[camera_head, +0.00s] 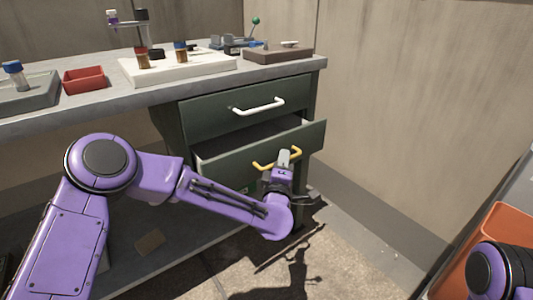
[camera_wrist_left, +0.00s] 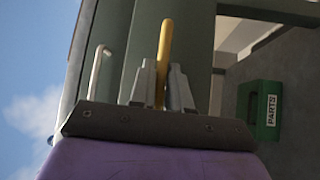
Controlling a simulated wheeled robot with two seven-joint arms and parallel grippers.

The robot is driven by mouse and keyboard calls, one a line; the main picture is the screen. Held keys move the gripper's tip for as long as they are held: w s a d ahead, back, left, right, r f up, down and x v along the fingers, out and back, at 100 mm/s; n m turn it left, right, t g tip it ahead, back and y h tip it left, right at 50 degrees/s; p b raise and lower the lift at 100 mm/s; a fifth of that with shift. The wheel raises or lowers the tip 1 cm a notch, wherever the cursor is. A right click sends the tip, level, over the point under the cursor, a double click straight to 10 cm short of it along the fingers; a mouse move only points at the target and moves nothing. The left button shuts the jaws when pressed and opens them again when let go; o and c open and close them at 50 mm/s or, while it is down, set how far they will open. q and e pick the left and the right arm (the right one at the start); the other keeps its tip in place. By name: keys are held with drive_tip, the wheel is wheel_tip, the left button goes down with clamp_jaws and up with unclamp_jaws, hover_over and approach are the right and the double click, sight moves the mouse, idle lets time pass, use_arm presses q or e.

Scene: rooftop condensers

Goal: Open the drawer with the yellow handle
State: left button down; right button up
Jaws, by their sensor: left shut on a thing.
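The drawer with the yellow handle (camera_head: 312,135) is the lower drawer of the dark green bench unit and stands pulled partly out, its inside showing behind the front. My left gripper (camera_head: 287,158) is at the yellow handle (camera_head: 263,164) and shut on it. In the left wrist view the yellow handle (camera_wrist_left: 165,50) stands between the two grey fingers (camera_wrist_left: 162,85). The upper drawer (camera_head: 225,112) with a white handle (camera_head: 259,106) is closed. My right gripper is not in view.
The bench top holds a red tray (camera_head: 84,85), a white board (camera_head: 190,70) with vials and a brown tray (camera_head: 278,56). A wall (camera_head: 425,100) stands at the right. An orange bin (camera_head: 497,232) is at the lower right. A green box marked PARTS (camera_wrist_left: 258,110) shows in the left wrist view.

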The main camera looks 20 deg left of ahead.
use_arm(q)
drive_tip(key=s+d, duration=1.1)
drive_tip(key=d, duration=0.2)
drive_tip(key=shift+d+p, duration=0.35)
drive_tip(key=shift+p, duration=0.1)
drive_tip(key=c, duration=1.2)
unclamp_jaws()
drive_tip(key=shift+w, duration=0.1)
drive_tip(key=s+d+f, duration=0.1)
drive_tip(key=s, duration=0.9)
drive_tip(key=shift+s+f+p, duration=0.25)
drive_tip(key=shift+f+p, duration=0.05)
drive_tip(key=shift+p, duration=0.15)
